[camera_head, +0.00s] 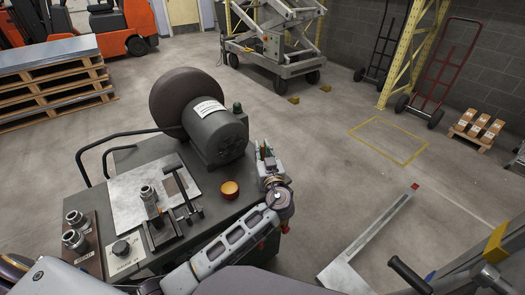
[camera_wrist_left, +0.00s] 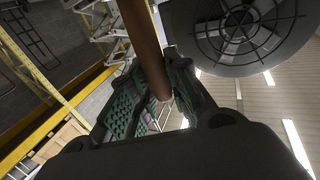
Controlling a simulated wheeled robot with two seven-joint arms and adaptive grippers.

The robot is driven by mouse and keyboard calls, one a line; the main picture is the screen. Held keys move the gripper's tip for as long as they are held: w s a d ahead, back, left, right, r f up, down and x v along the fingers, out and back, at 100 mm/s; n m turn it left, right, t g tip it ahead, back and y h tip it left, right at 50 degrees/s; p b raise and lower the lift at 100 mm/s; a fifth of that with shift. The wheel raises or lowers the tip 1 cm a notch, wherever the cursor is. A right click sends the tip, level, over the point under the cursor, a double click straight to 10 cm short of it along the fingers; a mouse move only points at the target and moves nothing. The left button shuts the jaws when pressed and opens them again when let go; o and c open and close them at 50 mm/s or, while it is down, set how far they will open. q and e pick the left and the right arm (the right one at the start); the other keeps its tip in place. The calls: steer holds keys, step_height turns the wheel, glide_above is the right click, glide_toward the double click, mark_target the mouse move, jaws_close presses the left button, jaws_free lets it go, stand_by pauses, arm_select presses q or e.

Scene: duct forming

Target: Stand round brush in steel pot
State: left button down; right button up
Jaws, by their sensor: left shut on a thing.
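My left gripper (camera_head: 265,153) is over the far right edge of the dark grey machine bench, beside the motor. In the left wrist view its green-padded fingers (camera_wrist_left: 152,88) are shut on a brown, round, wooden-looking handle (camera_wrist_left: 142,40). The handle runs up out of the picture, so its far end is hidden. I cannot tell from these frames whether it belongs to the round brush; no bristles show. I cannot make out a steel pot in either view. My right gripper is not in view.
The bench (camera_head: 215,215) carries a grey motor (camera_head: 217,135) with a large disc (camera_head: 182,92), an amber dome (camera_head: 229,190), a steel fitting (camera_head: 148,197) and steel cylinders (camera_head: 75,240). A pallet stack (camera_head: 50,85) stands left.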

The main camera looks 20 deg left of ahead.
arm_select(q)
steer(key=c, duration=1.3)
jaws_free()
steer(key=shift+f, duration=0.1)
steer(key=shift+s+d, duration=0.1)
steer(key=shift+s, duration=0.05)
steer(key=shift+v, duration=3.55)
step_height(320, 180, up, 9)
steer(key=p, duration=0.9)
steer(key=shift+r+p, duration=0.6)
steer(key=shift+r, duration=0.05)
